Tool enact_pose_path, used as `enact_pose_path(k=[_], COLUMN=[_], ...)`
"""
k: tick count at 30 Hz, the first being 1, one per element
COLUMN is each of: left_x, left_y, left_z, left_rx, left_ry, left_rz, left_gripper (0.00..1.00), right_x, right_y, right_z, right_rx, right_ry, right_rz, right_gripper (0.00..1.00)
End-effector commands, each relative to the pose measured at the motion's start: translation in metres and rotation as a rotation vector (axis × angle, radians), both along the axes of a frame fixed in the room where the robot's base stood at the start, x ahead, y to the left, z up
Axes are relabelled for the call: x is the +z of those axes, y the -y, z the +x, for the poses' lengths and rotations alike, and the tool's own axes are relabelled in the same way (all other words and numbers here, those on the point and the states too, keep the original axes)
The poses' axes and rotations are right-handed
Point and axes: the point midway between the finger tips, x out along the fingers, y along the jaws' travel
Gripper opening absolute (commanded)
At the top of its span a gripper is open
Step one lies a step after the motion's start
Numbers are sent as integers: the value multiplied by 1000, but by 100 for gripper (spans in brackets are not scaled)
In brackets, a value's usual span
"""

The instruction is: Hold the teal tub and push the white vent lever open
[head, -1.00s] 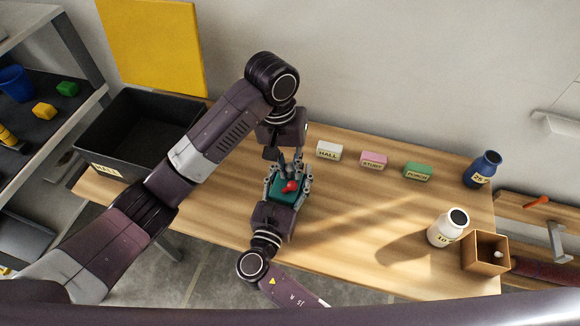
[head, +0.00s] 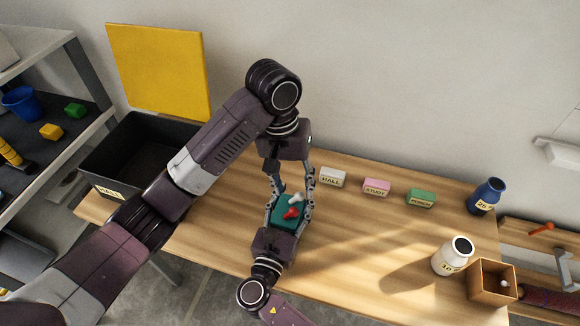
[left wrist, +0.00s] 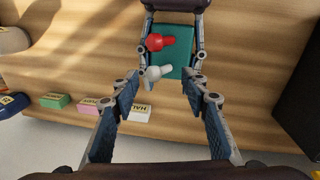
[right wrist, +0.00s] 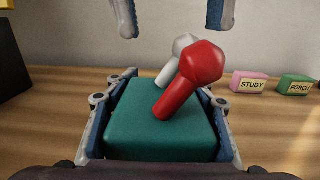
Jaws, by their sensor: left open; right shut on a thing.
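The teal tub (head: 283,223) is between the fingers of my right gripper (head: 289,212), which is shut on its sides at the front of the table. On its top are a red lever (right wrist: 188,85) and a white vent lever (right wrist: 178,58), both tilted to the right in the right wrist view. The white lever also shows in the left wrist view (left wrist: 157,73), nearer my left gripper than the red one. My left gripper (head: 293,187) is open and empty on the tub's far side. Its fingers are spread either side of the white lever's line, apart from it.
White HALL (head: 332,178), pink STUDY (head: 376,187) and green PORCH (head: 421,198) blocks stand behind right. A black bin (head: 127,150) is left. The table's middle right is clear.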

Motion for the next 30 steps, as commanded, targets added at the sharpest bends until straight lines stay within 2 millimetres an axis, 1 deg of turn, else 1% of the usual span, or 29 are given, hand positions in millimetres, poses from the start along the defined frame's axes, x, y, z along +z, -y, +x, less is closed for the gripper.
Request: enact_pose_path(k=[1,6,9,12,17,27,28,30], left_x=[12,45,60,71,78,79,79,78], left_y=[-4,-7,-9,-10,-11,-11,-11,-11], left_z=[4,4,3,3,2,2,2,2], left_rx=[1,2,2,0,0,0,0,0], left_ry=[10,8,5,2,-1,-1,-1,-1], left_rz=[4,3,3,1,0,0,0,0], left_gripper=[42,42,42,42,42,42,42,42], right_x=[1,0,0,0,0,0,0,0], right_y=[0,0,0,0,1,1,1,1], right_z=[0,0,0,0,0,0,0,0], right_rx=[-1,-1,-1,-1,-1,-1,-1,-1], right_ry=[1,1,1,1,1,1,1,1], right_rz=[0,0,0,0,0,0,0,0], right_gripper=[19,19,19,19,19,19,50,58])
